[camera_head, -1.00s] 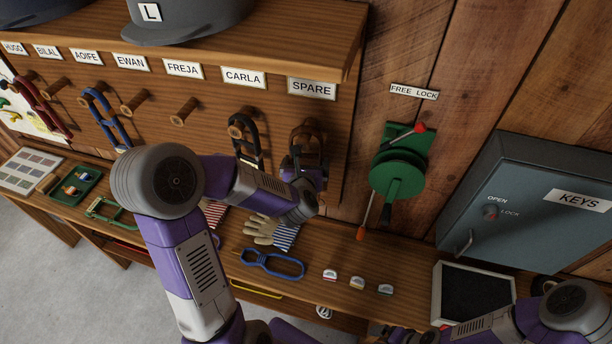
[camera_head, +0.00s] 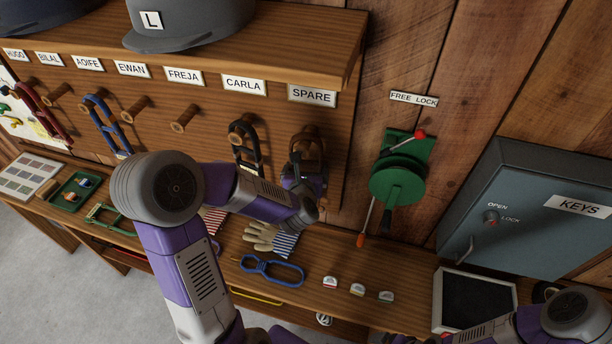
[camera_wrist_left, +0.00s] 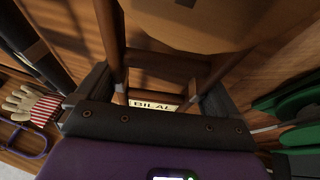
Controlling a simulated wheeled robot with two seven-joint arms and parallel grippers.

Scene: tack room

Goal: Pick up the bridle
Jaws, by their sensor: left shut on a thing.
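A brown bridle (camera_head: 309,143) hangs at the peg under the SPARE label (camera_head: 312,95). My left gripper (camera_head: 305,187) is at its lower part, partly hidden by my own wrist. In the left wrist view, brown straps (camera_wrist_left: 115,40) run down from the round wooden peg end (camera_wrist_left: 190,18) between the fingers of my left gripper (camera_wrist_left: 155,95). The gripper is shut on the bridle. A tag reading BILAL (camera_wrist_left: 152,105) shows between the fingers. A black bridle (camera_head: 245,145) hangs just left, under CARLA. My right gripper is out of view; only part of that arm shows lower right.
Blue (camera_head: 103,120) and red (camera_head: 45,115) bridles hang further left. The bench below holds gloves (camera_head: 262,236), a blue looped tool (camera_head: 270,268) and small white-based items. A green lock reel (camera_head: 398,180) and a key cabinet (camera_head: 530,215) are on the right. A helmet shelf (camera_head: 300,40) overhangs.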

